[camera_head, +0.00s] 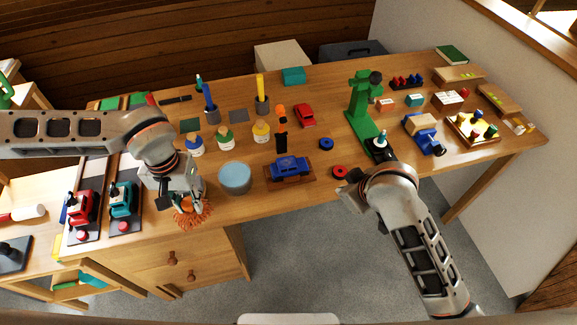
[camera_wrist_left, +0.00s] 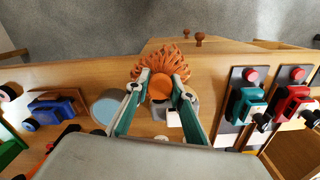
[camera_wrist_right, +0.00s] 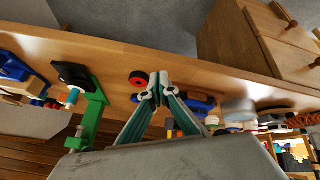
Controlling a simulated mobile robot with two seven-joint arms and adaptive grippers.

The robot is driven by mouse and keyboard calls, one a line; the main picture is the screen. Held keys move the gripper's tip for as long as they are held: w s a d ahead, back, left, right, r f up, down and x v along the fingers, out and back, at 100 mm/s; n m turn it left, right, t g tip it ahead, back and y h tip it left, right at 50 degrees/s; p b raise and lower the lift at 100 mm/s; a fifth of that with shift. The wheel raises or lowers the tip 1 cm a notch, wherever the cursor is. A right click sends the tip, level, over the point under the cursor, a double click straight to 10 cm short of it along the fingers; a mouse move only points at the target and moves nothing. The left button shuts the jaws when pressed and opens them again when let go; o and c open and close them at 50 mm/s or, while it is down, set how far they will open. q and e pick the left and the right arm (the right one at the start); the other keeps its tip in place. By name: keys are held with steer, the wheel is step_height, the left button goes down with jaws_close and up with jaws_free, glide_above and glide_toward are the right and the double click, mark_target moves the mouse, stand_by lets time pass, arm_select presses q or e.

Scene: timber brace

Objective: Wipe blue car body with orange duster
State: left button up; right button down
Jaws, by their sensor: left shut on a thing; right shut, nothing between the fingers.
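The blue car body (camera_head: 291,166) rests on a brown wooden base on the table, right of a light-blue round container. It also shows in the left wrist view (camera_wrist_left: 52,112), and part of it in the right wrist view (camera_wrist_right: 199,104). The orange duster (camera_head: 192,215) has a fringed head and hangs near the table's front edge. My left gripper (camera_head: 182,197) is shut on the duster, whose handle end (camera_wrist_left: 161,88) shows between the fingertips. My right gripper (camera_head: 345,190) is shut and empty near the front edge, right of the car; its closed fingertips show in the right wrist view (camera_wrist_right: 155,86).
The light-blue container (camera_head: 235,177) stands between the duster and the car. A red wheel (camera_head: 339,172) and a blue wheel (camera_head: 326,144) lie right of the car. A green press (camera_head: 362,108) stands behind my right gripper. Toy locomotives (camera_head: 83,207) stand at the left.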

steer(key=n+g+y, duration=0.1)
steer(key=g, duration=0.1)
glide_toward(303, 164)
step_height(303, 164, down, 3)
steer(key=s, duration=0.2)
steer(key=w+a+r+g, duration=0.2)
steer(key=w+r, duration=0.3)
steer(key=shift+s+f, duration=0.1)
steer(key=shift+f, duration=2.25)
steer(key=shift+f, duration=1.75)
steer(key=shift+r, duration=0.1)
steer(key=shift+r, duration=2.95)
steer(key=shift+d+r, duration=0.1)
steer(key=shift+r, duration=0.15)
steer(key=v, duration=1.1)
steer(key=shift+s+r, duration=0.2)
steer(key=shift+s, duration=0.05)
